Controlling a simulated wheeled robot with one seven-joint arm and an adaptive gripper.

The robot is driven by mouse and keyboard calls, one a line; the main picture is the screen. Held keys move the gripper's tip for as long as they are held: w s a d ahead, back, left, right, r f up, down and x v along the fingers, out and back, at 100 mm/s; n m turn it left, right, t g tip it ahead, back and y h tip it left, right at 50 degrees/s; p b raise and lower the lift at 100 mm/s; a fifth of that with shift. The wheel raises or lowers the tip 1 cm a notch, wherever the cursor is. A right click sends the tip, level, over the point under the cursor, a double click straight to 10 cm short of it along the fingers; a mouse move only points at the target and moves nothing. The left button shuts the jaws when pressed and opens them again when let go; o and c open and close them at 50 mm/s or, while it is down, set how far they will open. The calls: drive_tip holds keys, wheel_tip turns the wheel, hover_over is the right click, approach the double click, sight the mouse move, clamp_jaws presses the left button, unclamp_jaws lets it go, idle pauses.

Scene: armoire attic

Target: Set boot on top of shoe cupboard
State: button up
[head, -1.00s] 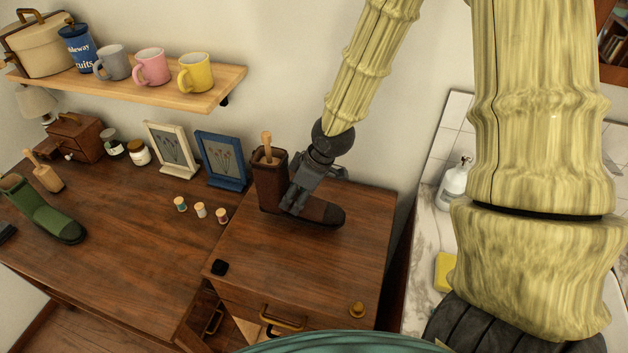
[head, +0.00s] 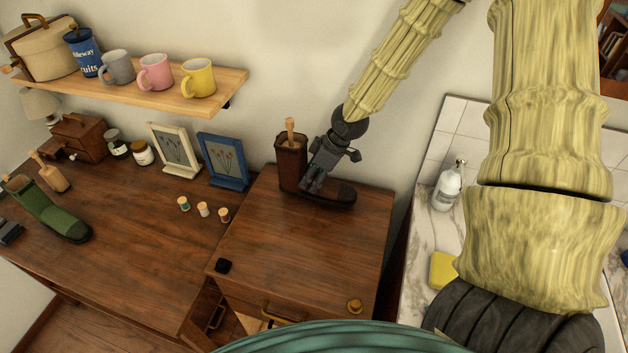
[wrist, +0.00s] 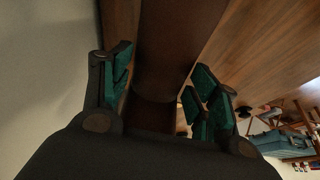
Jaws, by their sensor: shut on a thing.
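A dark brown boot (head: 290,168) with a wooden handle (head: 290,132) standing out of its shaft is upright at the back of the shoe cupboard's brown wooden top (head: 305,240). Its toe points right. My gripper (head: 313,184) comes from above and is shut on the boot between shaft and toe. I cannot tell whether the sole touches the top or hovers just over it. In the wrist view the boot (wrist: 172,45) fills the space between the fingers (wrist: 160,92). The fingers hide part of the boot's foot.
A blue frame (head: 222,162) and small spools (head: 203,209) stand left. A green boot (head: 55,215) is on the desk. The cupboard top's middle is clear.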

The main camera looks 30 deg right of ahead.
sight(327, 181)
drive_tip(key=shift+f+p, duration=0.35)
drive_tip(key=shift+f, duration=1.15)
drive_tip(key=shift+f, duration=0.2)
drive_tip(key=o, duration=1.3)
drive_tip(key=shift+r, duration=0.2)
drive_tip(key=shift+p+v, duration=0.75)
drive_tip(key=shift+v, duration=0.05)
drive_tip(key=p+v, duration=0.8)
drive_tip(key=v, duration=0.1)
drive_tip(key=shift+a+r+p, duration=0.15)
drive_tip(key=shift+r+p, duration=0.05)
drive_tip(key=shift+p, duration=0.2)
drive_tip(key=shift+s+d+r+p, duration=0.2)
drive_tip(key=shift+s+r+p, duration=0.05)
drive_tip(key=shift+r+p, duration=0.25)
